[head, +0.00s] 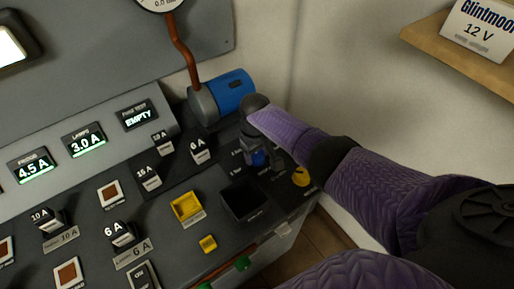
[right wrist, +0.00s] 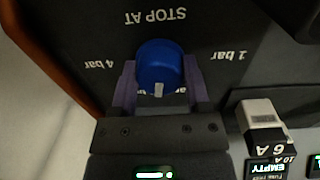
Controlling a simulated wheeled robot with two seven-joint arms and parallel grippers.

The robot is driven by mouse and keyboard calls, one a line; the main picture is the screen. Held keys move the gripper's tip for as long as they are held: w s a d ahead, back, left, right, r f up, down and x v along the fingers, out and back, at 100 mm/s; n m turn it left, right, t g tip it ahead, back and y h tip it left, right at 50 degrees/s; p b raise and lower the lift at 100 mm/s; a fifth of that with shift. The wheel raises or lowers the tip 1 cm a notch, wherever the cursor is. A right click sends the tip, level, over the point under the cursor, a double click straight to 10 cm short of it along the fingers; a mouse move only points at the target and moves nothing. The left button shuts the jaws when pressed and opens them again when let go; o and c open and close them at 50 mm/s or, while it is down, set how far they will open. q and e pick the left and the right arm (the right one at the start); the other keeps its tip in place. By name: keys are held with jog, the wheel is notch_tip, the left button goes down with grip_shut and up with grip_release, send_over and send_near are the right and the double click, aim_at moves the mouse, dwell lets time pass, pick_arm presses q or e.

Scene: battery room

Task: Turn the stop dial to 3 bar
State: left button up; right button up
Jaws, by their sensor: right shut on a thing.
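The stop dial (right wrist: 160,62) is a round blue knob on the dark panel, seen from above in the right wrist view. My right gripper (right wrist: 158,82) is shut on it, one finger on each side. A pale pointer mark on the dial points down the picture, towards my gripper's palm. The upside-down words "STOP AT" stand above the dial, "4 bar" at its left and "1 bar" at its right. The lettering below is mostly hidden by the fingers. In the head view the dial (head: 259,159) shows under my right gripper. My left gripper is not in view.
A blue pump-like cylinder (head: 232,91) with a brown hose stands behind the dial. A wooden shelf (head: 460,55) juts from the wall at the upper right.

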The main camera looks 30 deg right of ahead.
jog(key=m+p, duration=0.1)
jog(key=m, duration=0.2)
jog(key=shift+m, duration=0.3)
dwell(0.3)
jog(key=o, duration=1)
jog(key=shift+o, duration=1.4)
